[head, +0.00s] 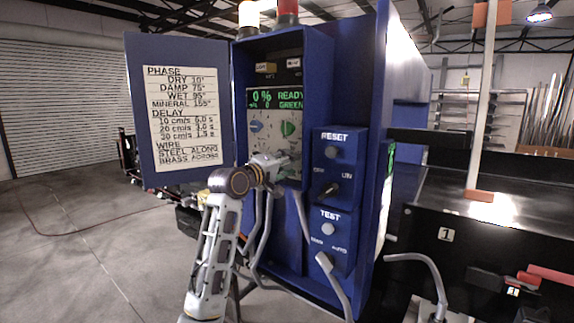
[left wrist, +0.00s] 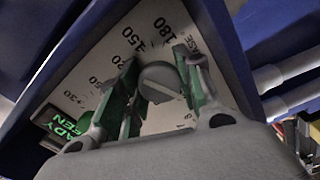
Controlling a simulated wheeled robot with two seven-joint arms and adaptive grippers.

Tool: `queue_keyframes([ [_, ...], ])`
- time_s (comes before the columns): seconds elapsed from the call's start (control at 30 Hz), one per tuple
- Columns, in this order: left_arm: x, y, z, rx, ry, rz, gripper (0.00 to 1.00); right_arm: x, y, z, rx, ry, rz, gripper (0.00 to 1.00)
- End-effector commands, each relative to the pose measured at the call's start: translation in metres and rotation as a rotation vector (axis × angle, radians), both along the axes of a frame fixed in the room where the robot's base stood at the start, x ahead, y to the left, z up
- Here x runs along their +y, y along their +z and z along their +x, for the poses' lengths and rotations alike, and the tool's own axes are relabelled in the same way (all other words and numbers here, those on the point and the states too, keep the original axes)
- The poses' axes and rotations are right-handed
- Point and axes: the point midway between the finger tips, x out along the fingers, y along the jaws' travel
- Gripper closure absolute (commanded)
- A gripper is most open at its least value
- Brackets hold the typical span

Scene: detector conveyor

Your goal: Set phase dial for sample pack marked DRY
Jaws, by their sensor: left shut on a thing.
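The phase dial (left wrist: 160,82) is a round grey knob with a pale line across it, on a white panel with a printed degree scale. My left gripper (left wrist: 157,78) has its green-padded fingers on either side of the dial and is shut on it. In the head view my left gripper (head: 286,160) reaches into the blue cabinet (head: 314,80) and hides the dial. I cannot tell the exact value the dial line points to. The instruction card (head: 182,118) on the open door lists PHASE, DRY 10°. I see no sample pack marked DRY.
The display (head: 268,98) reads 0% READY GREEN. The RESET and TEST box (head: 336,195) juts out to the right of my gripper. The black conveyor (head: 455,180) is at right; open floor lies at left.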

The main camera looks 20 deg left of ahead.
Motion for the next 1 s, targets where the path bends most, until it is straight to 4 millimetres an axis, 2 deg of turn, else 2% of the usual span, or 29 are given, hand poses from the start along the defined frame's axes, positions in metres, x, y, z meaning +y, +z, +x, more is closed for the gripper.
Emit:
queue_keyframes([
  [0.23, 0.0003, -0.0009, 0.0003, 0.029, 0.001, -0.075, 0.89, 0.0003, 0.0, 0.0, 0.0, 0.0, 0.0, 0.6],
  [0.67, 0.0006, -0.0008, 0.0003, 0.033, 0.002, -0.087, 0.89, 0.0009, -0.0001, 0.0, 0.0, 0.0, 0.001, 0.6],
  [0.7, 0.0006, -0.0008, 0.0003, 0.033, 0.002, -0.087, 0.62, 0.001, -0.0001, 0.0, 0.0, 0.0, 0.001, 0.6],
  [0.87, 0.0006, -0.0006, 0.0002, 0.032, 0.001, -0.086, 0.43, 0.001, 0.0, 0.0, 0.0, 0.0, 0.001, 0.6],
  [1.0, 0.0004, -0.0004, 0.0002, 0.032, 0.001, -0.086, 0.43, 0.001, 0.0, 0.0001, 0.0, 0.0, 0.001, 0.6],
])
